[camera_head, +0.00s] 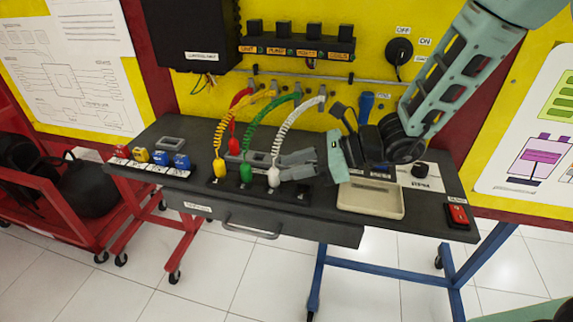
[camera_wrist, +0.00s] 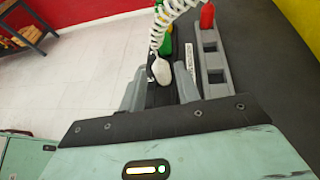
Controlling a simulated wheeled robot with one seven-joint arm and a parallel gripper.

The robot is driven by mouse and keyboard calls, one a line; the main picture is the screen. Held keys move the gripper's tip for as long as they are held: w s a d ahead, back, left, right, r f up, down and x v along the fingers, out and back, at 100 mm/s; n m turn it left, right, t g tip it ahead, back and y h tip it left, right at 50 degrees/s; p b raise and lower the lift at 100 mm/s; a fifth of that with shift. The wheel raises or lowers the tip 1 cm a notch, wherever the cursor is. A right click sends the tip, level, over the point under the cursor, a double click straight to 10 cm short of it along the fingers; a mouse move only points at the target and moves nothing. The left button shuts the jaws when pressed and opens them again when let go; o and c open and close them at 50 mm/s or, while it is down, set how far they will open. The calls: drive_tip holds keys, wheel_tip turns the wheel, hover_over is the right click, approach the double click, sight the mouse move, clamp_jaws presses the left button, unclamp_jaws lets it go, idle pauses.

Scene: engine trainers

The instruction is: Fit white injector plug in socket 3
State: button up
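The white injector plug (camera_head: 273,178), on a coiled white cable (camera_head: 284,128), stands over the dark strip at the bench front, right of the green plug (camera_head: 246,172) and yellow plug (camera_head: 219,168). My gripper (camera_head: 284,165) reaches in from the right, low over the bench. In the wrist view, the white plug (camera_wrist: 162,71) is between my gripper's fingertips (camera_wrist: 162,80), with dark gaps beside it; the fingers look open. Whether the plug's tip is seated is hidden. Socket numbers are too small to read.
A grey holder (camera_wrist: 211,65) with empty slots runs beside the plugs; the red plug (camera_wrist: 207,16) stands in it. A beige tray (camera_head: 371,199) lies under my arm. Small blue and yellow connectors (camera_head: 160,157) sit at left. A red switch (camera_head: 457,215) is at right.

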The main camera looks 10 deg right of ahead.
drive_tip(key=shift+r, duration=0.1)
wheel_tip(320, 180, up, 5)
drive_tip(key=p, duration=0.4)
drive_tip(key=shift+r, duration=0.1)
idle(0.3)
drive_tip(key=o, duration=0.6)
drive_tip(key=shift+d, duration=0.15)
drive_tip(key=v, duration=1.7)
drive_tip(key=shift+r+b, duration=0.15)
drive_tip(key=shift+b, duration=0.2)
